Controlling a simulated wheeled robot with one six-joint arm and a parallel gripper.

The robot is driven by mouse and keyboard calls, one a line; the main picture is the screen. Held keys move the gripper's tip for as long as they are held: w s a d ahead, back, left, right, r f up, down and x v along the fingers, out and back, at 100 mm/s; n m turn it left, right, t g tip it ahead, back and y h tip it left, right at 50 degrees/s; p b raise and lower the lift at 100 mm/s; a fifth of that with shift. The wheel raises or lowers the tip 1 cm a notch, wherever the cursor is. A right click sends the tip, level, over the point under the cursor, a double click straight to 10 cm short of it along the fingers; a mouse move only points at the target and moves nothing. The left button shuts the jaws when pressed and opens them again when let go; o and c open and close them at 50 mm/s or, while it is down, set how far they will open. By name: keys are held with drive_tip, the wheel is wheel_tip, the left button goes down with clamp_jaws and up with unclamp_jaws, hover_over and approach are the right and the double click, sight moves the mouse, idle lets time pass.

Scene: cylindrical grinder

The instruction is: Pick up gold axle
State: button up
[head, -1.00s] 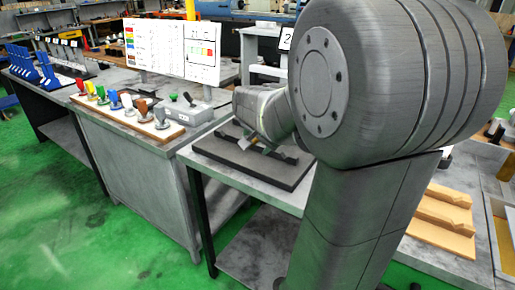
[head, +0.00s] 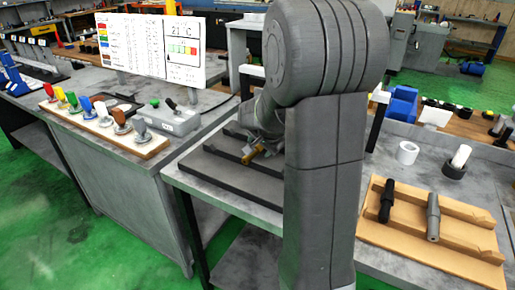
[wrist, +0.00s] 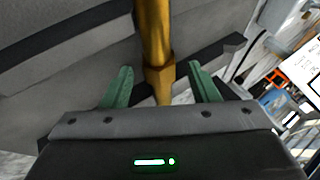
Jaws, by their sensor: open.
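The gold axle (wrist: 152,38) runs down the middle of the wrist view, with a thicker collar near its lower end. My gripper (wrist: 160,72) is open, with one green finger on each side of the axle and a visible gap to each. In the head view a small gold part of the axle (head: 249,156) shows at the dark grey fixture (head: 222,173), beside my wrist. My arm hides the rest of the axle and most of my gripper there.
A wooden tray (head: 390,237) with two dark axles (head: 387,200) (head: 433,217) lies to the right. A white ring (head: 407,152) stands behind it. A board of coloured knobs (head: 150,147), a grey control box (head: 172,120) and a chart board (head: 140,45) are left.

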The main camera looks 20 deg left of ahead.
drive_tip(key=shift+c, duration=0.2)
clamp_jaws()
drive_tip(key=shift+w, duration=0.1)
